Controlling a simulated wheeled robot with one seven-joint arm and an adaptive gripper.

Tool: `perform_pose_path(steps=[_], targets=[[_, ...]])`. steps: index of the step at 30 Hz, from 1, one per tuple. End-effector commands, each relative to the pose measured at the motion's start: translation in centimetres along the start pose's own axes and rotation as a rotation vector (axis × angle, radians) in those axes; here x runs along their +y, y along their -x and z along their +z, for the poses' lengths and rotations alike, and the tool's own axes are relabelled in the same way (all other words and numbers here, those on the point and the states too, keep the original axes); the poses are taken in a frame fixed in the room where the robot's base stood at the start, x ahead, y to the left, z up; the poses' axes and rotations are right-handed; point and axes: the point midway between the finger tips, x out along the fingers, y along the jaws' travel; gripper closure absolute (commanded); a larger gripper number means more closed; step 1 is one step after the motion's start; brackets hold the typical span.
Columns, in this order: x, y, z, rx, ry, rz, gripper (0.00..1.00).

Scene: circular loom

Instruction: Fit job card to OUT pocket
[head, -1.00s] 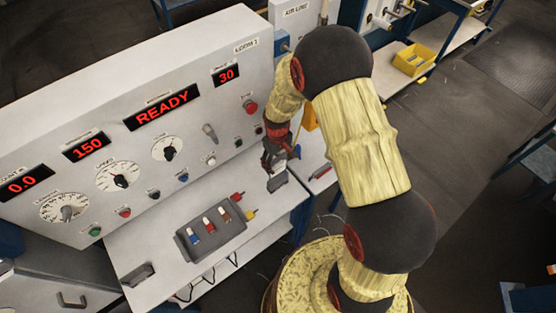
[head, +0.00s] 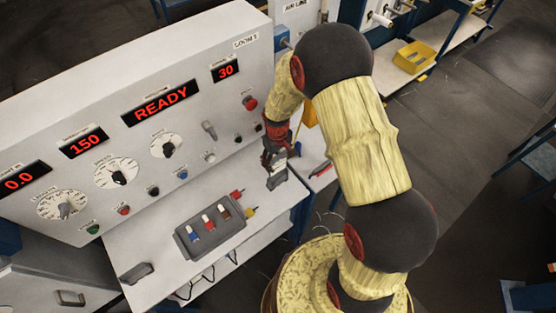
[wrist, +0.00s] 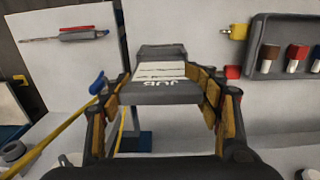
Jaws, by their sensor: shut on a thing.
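The job card (wrist: 158,72), a pale sheet with dark lines and "JOB" lettering on a grey end strip, lies between my gripper's fingers in the wrist view. My gripper (wrist: 163,82) is shut on it, with yellow-padded fingers at both sides. In the head view my gripper (head: 275,158) is low over the right end of the console shelf. A grey block-like holder (head: 277,181) is directly under it, and a grey part (wrist: 160,51) shows just beyond the card in the wrist view. I read no OUT label, and cannot tell whether the card is inside the holder.
A grey tray (head: 184,239) with several coloured plugs is on the shelf, left of my gripper. Red and yellow plugs lie beside it. Another grey holder (head: 137,273) is at the shelf's front left. The control panel (head: 110,135) rises close behind. A red-handled tool (head: 320,169) lies right.

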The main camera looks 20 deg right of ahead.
Motion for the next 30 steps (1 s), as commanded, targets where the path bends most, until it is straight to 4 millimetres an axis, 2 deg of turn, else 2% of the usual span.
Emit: perform_pose_path(steps=[10, 30], targets=[[0.0, -0.1, 0.0, 0.0, 0.0, 0.0, 0.69], [0.0, -1.9, 0.0, 0.0, 0.0, 0.0, 0.69]])
